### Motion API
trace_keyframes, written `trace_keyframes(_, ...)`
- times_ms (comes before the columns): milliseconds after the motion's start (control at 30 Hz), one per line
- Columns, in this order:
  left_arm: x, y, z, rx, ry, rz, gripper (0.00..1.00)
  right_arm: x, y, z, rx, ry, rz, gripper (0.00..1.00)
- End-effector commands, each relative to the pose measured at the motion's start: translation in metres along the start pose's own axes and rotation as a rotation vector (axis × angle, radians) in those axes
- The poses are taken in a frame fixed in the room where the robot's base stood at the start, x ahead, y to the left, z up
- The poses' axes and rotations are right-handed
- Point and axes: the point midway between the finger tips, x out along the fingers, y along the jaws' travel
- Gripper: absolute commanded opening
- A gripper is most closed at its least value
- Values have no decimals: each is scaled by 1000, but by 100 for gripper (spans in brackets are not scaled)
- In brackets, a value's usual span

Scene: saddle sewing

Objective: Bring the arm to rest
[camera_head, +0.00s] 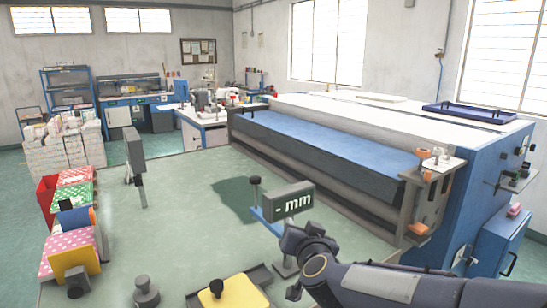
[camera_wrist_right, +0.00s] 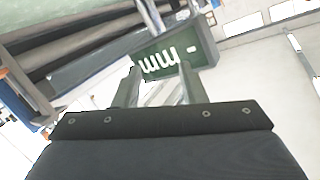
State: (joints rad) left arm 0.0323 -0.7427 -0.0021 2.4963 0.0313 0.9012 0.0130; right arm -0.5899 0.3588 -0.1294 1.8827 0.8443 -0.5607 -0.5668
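My right gripper (camera_head: 296,238) is beside a small grey box with an "- mm" display (camera_head: 292,201) on the pale green table (camera_head: 190,215). In the right wrist view the two fingers (camera_wrist_right: 158,82) stand apart. The display box (camera_wrist_right: 172,56) shows just past the fingertips, with its lettering upside down. I see nothing clearly held between the fingers. I cannot tell whether a finger touches the box. My right forearm comes in from the lower right. My left arm and gripper are not in view.
A dark box on a post (camera_head: 134,150) stands at the table's left. Bright fabric bins (camera_head: 72,215) line the left edge. A yellow piece in a dark tray (camera_head: 228,296) and a round dark knob (camera_head: 146,290) are in front. A large blue-topped machine (camera_head: 330,148) stands at the right.

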Motion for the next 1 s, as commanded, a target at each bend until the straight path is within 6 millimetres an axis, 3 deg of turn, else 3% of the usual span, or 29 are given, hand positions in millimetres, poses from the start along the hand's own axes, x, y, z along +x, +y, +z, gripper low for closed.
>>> trace_keyframes(33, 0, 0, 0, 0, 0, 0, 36, -19, 18, -12, 32, -37, -43, 38)
trace_keyframes(100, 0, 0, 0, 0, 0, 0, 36, -50, 35, -15, 59, -117, -112, 38)
trace_keyframes(233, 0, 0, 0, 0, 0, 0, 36, -118, 67, 0, 74, -286, -188, 38)
trace_keyframes(400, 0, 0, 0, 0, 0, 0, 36, -216, 113, 53, 57, -538, -157, 38)
trace_keyframes(500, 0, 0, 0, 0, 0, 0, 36, -264, 138, 88, 48, -668, -85, 38)
trace_keyframes(600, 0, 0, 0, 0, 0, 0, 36, -298, 155, 114, 46, -763, -12, 38)
trace_keyframes(767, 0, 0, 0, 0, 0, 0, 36, -326, 169, 135, 48, -840, 59, 38)
trace_keyframes(1000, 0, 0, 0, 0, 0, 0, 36, -329, 171, 138, 47, -852, 67, 38)
